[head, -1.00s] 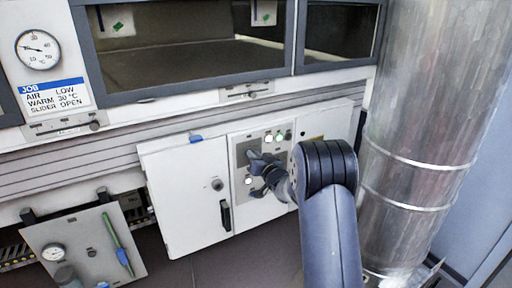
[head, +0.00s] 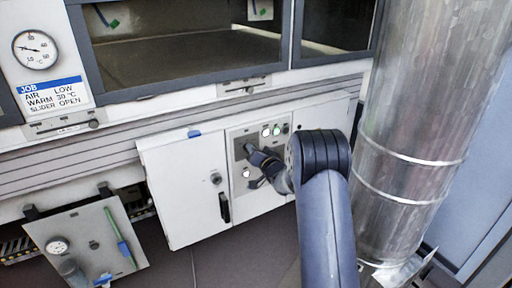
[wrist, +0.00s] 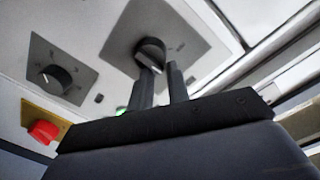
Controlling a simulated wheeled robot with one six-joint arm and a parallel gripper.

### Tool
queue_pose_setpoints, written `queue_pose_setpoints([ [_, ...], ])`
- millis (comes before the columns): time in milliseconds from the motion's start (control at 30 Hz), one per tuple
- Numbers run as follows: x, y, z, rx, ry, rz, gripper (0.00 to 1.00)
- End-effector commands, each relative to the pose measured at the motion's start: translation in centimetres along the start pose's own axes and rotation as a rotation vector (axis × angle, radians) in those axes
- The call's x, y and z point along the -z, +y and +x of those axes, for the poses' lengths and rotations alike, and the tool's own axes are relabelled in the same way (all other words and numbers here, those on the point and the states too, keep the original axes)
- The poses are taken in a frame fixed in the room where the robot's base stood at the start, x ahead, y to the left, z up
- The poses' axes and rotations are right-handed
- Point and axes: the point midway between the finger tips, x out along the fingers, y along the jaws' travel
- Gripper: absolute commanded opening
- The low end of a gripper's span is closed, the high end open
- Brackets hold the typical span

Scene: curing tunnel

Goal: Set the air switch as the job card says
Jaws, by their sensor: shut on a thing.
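My gripper (head: 250,152) is at the control panel (head: 239,184) on the cabinet. In the wrist view my gripper's two dark fingers (wrist: 162,84) are shut on a dark rotary switch (wrist: 150,50) on a grey plate. The marks around this switch are too blurred to read, so its setting is unclear. A second dark knob (wrist: 54,79) sits on another grey plate and is apart from the fingers.
A red knob (wrist: 42,131) on a yellow plate is near the second knob. White and green lamps (head: 277,130) are on the panel's top edge. A large metal duct (head: 415,130) stands close on the right. A hanging plate (head: 85,245) with a gauge is at lower left.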

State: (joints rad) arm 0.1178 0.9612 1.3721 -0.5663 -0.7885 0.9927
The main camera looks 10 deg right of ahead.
Motion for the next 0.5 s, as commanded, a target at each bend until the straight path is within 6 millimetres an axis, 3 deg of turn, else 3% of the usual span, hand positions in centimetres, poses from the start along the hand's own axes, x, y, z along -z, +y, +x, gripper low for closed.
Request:
queue_pose_setpoints([
  [33, -0.9, -0.1, 0.6, 0.000, -0.014, -0.004, 0.00],
  [67, -0.9, -0.1, 0.6, 0.000, -0.014, -0.005, 0.19],
  [333, -0.8, -0.1, 0.2, 0.000, -0.014, -0.005, 0.39],
  [500, -0.6, -0.1, -1.7, -0.002, -0.012, -0.003, 0.55],
])
